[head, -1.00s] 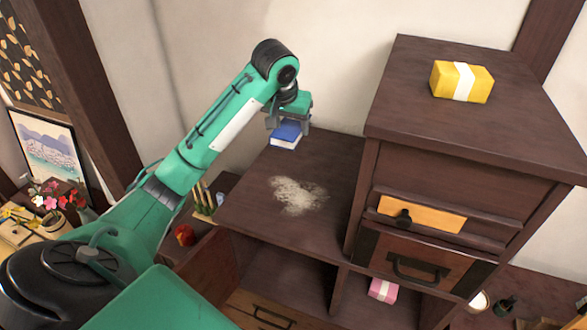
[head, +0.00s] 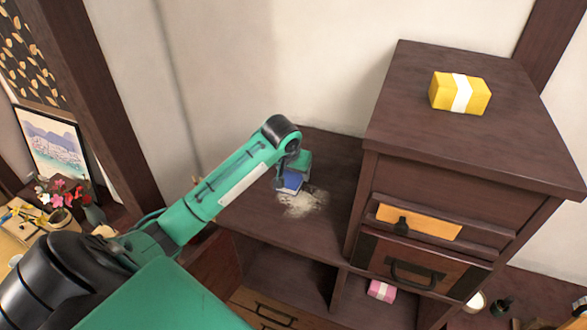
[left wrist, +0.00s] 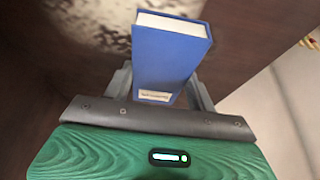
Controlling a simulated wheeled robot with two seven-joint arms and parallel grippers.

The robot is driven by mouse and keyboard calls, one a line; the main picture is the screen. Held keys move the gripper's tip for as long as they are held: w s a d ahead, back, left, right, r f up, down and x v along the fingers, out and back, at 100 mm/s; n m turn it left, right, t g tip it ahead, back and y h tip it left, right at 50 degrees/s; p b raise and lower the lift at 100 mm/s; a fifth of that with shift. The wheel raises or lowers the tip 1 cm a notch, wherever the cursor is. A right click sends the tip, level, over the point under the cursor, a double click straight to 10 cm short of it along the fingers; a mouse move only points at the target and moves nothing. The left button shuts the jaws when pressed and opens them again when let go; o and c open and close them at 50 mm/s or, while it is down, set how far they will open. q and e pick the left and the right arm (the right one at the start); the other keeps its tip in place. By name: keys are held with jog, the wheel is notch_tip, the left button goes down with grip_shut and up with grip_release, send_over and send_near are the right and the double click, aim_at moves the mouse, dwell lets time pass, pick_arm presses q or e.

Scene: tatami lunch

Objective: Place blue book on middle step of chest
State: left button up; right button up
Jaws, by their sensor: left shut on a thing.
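The blue book (head: 290,182) is held in my left gripper (head: 291,186), over the middle step (head: 335,165) of the dark wooden chest. In the left wrist view the blue book (left wrist: 168,55) stands out between the two fingers, its pale page edge showing at the far end. The gripper (left wrist: 160,92) is shut on it. The book is beside a pale dusty patch (head: 303,203) on the step; I cannot tell whether it touches the surface. My right gripper is not in view.
A yellow package with a white band (head: 461,93) lies on the chest's top step (head: 530,130). A pink package (head: 381,291) sits in a lower compartment. Drawers with dark handles (head: 415,275) face the front. Flowers (head: 62,192) and a framed picture (head: 52,145) are at the left.

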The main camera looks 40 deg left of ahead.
aim_at(289, 180)
pick_arm(q)
jog(key=o, duration=1.1)
jog(key=shift+f, duration=0.1)
jog(key=shift+c, duration=0.2)
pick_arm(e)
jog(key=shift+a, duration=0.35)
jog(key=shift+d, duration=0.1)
pick_arm(q)
jog(key=shift+s+r+b, duration=0.1)
jog(key=shift+r+b, duration=0.2)
jog(key=shift+r, duration=0.05)
jog(key=b+v, duration=0.3)
jog(key=v, duration=0.3)
jog(key=shift+s+r, duration=0.25)
jog(key=v, duration=0.5)
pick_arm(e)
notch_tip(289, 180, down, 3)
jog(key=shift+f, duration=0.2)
